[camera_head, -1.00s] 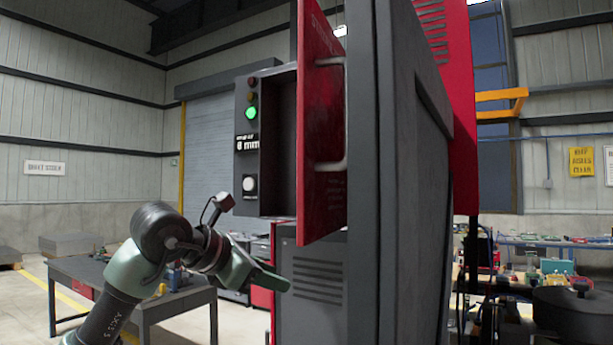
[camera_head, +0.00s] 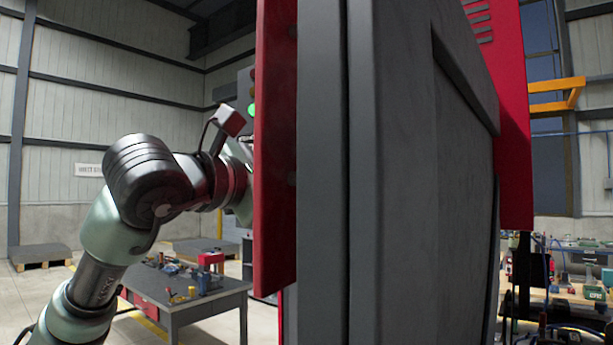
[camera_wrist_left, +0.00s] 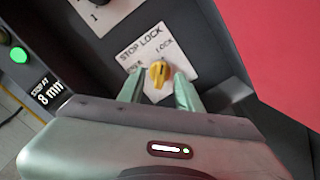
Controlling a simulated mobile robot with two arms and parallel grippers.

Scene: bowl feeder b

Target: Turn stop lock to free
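The stop lock is a yellow knob (camera_wrist_left: 158,73) on a white plate (camera_wrist_left: 146,48) marked STOP LOCK, seen in the left wrist view. LOCK is printed at the plate's upper right. A word at its left is partly covered by a finger. I cannot tell exactly where the knob points. My left gripper (camera_wrist_left: 158,90) is open, its two green fingers on either side of the knob; contact is not clear. In the head view the gripper is hidden behind the red door (camera_head: 275,150). My right gripper is not in view.
The red door stands open beside the grey cabinet (camera_head: 400,170), close to my left arm. A green light (camera_wrist_left: 18,55) and an 8 mm label (camera_wrist_left: 47,90) are left of the plate. A workbench (camera_head: 185,305) with tools stands behind my arm.

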